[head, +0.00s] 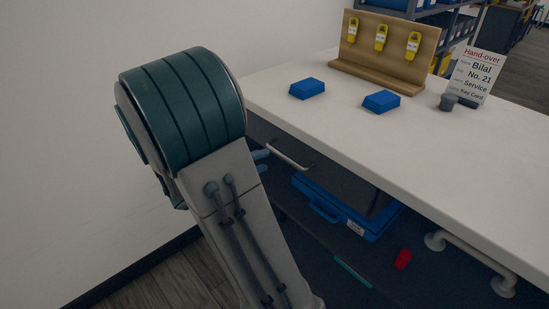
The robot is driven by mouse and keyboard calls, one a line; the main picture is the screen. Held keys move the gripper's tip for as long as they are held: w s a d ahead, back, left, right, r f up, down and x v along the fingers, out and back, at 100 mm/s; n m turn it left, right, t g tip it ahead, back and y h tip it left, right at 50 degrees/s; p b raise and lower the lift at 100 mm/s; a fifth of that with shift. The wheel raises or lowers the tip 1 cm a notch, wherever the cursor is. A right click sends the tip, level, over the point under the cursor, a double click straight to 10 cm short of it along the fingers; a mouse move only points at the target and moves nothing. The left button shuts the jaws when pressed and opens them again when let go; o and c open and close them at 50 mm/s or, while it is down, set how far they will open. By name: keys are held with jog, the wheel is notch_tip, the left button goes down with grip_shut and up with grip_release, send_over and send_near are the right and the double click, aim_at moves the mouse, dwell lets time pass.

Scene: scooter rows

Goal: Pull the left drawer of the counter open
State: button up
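The white counter (395,148) runs from the upper left to the right edge in the head view. Under its top at the left is a dark drawer front with a pale bar handle (287,156). The drawer looks shut or nearly so; its left part is hidden behind my arm. Small blue-grey parts, apparently the fingers of my gripper (261,160), show at the left end of this handle. The rest of the gripper is hidden by my arm. I cannot tell whether the fingers touch the handle or how far apart they are.
A thicker handle (468,262) sits farther right. Below the counter are a blue case (335,212) and a red object (403,259).

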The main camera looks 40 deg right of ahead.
jog(key=x, duration=0.5)
jog(key=shift+d, duration=0.35)
jog(key=shift+w, duration=0.1)
grip_shut()
